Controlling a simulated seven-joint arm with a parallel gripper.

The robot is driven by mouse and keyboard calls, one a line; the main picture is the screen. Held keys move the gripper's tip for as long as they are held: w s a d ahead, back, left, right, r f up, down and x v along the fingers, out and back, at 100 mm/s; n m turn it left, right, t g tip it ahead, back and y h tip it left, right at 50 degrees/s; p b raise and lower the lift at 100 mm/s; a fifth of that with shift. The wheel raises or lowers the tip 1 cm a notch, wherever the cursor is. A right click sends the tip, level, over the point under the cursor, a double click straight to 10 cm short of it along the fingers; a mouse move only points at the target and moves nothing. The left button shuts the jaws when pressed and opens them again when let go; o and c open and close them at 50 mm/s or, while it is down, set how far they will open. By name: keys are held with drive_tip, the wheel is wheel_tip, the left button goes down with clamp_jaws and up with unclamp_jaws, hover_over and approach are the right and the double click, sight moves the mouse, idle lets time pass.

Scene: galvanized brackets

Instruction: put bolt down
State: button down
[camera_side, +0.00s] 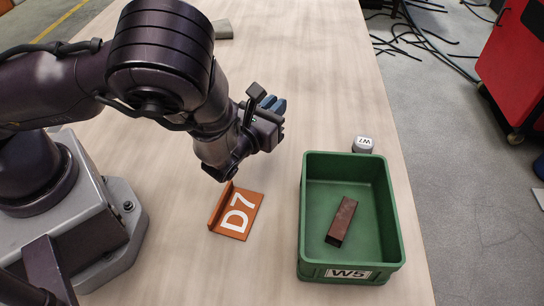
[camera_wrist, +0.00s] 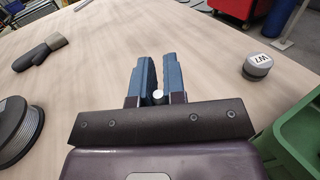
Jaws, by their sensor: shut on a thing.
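My gripper (camera_side: 272,105) is over the wooden table, up and to the left of the green bin. In the wrist view its two blue fingers (camera_wrist: 157,66) point away from the camera. A small pale round end, which looks like the bolt (camera_wrist: 158,96), shows between them near their base. My gripper is shut on it. The rest of the bolt is hidden by the fingers and gripper body, and it cannot be made out in the side view.
A green bin (camera_side: 394,215) marked W5 holds a brown square tube (camera_side: 342,221). A grey W7 cylinder (camera_side: 363,145) stands behind it. An orange D7 bracket (camera_side: 237,213) lies left of it. The wrist view shows a spool (camera_wrist: 18,130) and a dark glove-like item (camera_wrist: 38,54).

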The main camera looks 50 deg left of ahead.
drive_tip(key=shift+m+h, duration=0.3)
drive_tip(key=shift+h, duration=0.2)
drive_tip(key=shift+w+d+f, duration=0.1)
drive_tip(key=shift+d+f, duration=0.1)
drive_tip(key=shift+f, duration=1.05)
drive_tip(key=shift+w+d+f, duration=0.1)
drive_tip(key=shift+d+f, duration=0.15)
drive_tip(key=shift+f, duration=1)
drive_tip(key=shift+d+f, duration=0.2)
drive_tip(key=shift+f, duration=1.05)
drive_tip(key=c, duration=1.2)
unclamp_jaws()
drive_tip(key=shift+f, duration=0.15)
